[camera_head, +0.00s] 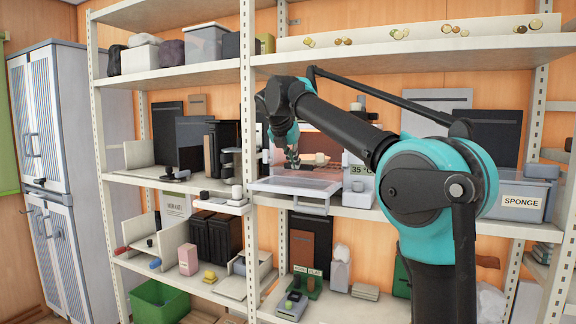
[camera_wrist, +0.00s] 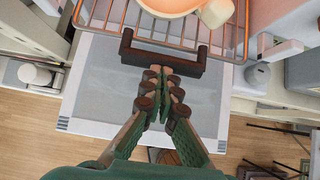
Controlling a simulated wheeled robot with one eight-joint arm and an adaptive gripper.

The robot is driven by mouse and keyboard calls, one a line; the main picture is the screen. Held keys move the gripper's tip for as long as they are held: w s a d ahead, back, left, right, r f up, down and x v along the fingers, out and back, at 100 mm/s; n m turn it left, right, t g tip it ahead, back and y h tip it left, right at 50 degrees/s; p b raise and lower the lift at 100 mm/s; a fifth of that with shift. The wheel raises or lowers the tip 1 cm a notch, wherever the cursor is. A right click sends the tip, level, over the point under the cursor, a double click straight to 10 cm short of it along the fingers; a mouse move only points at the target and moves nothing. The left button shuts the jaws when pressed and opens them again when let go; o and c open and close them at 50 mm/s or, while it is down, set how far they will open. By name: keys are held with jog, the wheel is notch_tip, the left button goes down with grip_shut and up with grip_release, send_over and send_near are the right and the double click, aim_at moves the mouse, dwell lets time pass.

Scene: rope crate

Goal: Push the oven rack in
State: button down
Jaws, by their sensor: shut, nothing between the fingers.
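The oven rack (camera_wrist: 232,38) is a copper-coloured wire grid at the top of the wrist view, with a dark brown handle bar (camera_wrist: 187,63) along its front. A cream, orange-tinted dish with a handle (camera_wrist: 216,13) sits on it. The oven's door (camera_wrist: 90,90) is folded down flat below the rack; it also shows in the head view (camera_head: 275,185). My gripper (camera_wrist: 161,72) is shut and empty, its fingertips right at the middle of the handle bar. I cannot tell whether they touch it. In the head view my gripper (camera_head: 293,160) is in front of the oven opening, and the rack is mostly hidden.
A white unit labelled 35 °C (camera_head: 358,198) stands right of the oven door. A post of the shelving (camera_head: 248,110) rises just left of it. A shelf (camera_head: 400,62) runs above. A grey bin labelled SPONGE (camera_head: 522,200) is at the far right.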

jog(key=w+d, duration=0.1)
jog(key=w, duration=0.2)
jog(key=w+d, duration=0.1)
jog(key=w, duration=0.2)
jog(key=w+d, duration=0.1)
jog(key=w, duration=0.2)
jog(key=shift+w+d, duration=0.1)
jog(key=shift+d, duration=0.05)
